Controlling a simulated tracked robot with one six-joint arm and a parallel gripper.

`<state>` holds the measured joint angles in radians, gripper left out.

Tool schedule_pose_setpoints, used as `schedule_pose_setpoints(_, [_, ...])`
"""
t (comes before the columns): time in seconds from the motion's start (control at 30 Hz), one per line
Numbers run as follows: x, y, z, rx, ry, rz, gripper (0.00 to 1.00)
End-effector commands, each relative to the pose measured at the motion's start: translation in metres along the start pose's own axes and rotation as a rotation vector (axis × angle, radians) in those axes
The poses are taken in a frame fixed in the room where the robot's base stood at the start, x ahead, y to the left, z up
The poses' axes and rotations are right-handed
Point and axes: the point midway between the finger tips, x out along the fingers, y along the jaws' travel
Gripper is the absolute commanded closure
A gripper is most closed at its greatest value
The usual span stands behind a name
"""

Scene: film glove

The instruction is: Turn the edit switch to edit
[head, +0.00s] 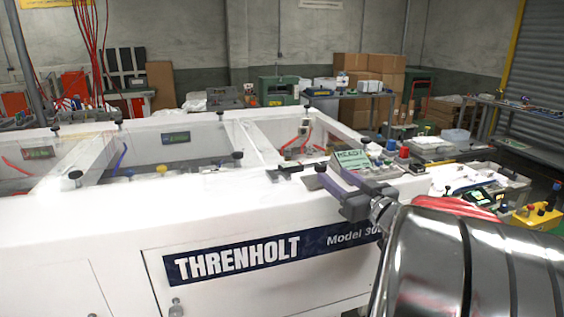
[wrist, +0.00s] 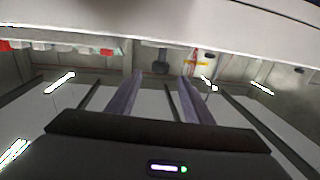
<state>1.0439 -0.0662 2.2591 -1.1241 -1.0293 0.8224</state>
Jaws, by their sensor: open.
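My gripper (head: 327,171) is in front of the right part of the white machine's top in the head view. Its two grey fingers are apart, with nothing seen held. No edit label is readable in either view. A green display (head: 352,160) reading READY stands just behind my gripper.
The white THRENHOLT machine (head: 100,225) fills the front, with open bays at its top. A yellow box (head: 536,217) with controls is at far right. A yellow-and-red mark (wrist: 197,63) shows near the right finger.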

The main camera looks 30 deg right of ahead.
Motion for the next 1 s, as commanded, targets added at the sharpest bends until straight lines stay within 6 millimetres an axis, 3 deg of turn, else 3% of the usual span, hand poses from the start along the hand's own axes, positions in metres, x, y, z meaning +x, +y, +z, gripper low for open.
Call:
schedule_pose_setpoints(0.7, [0.107,-0.002,0.001,0.001,-0.001,-0.004,0.53])
schedule_pose_setpoints(1.0, [0.122,-0.002,0.000,0.000,0.000,-0.002,0.53])
